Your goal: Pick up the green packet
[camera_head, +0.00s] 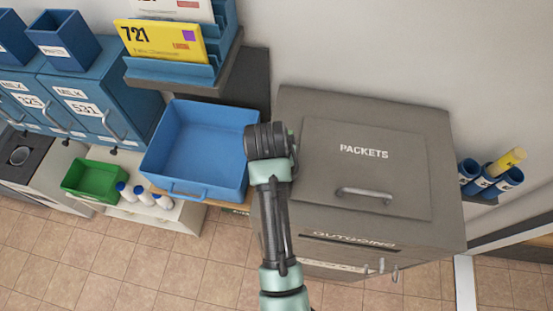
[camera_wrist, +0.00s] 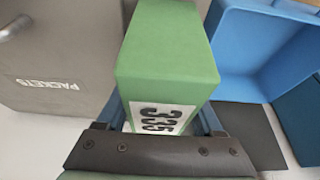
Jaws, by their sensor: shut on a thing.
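The green packet (camera_wrist: 170,50) is a box with a white label reading 335, large in the wrist view. My gripper (camera_wrist: 163,118) is shut on it, with a blue finger on either side of the labelled end. In the head view my arm's end (camera_head: 268,142) is between the blue tray and the PACKETS box. It hides nearly all of the packet there. I cannot tell the height of the packet above the surfaces.
The grey PACKETS box (camera_head: 365,210) with a handled lid stands to the right. An empty blue tray (camera_head: 205,145) is to the left. A green bin (camera_head: 95,180), white bottles (camera_head: 145,195) and blue mailboxes (camera_head: 95,95) lie farther left. Blue tubes (camera_head: 490,180) are at far right.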

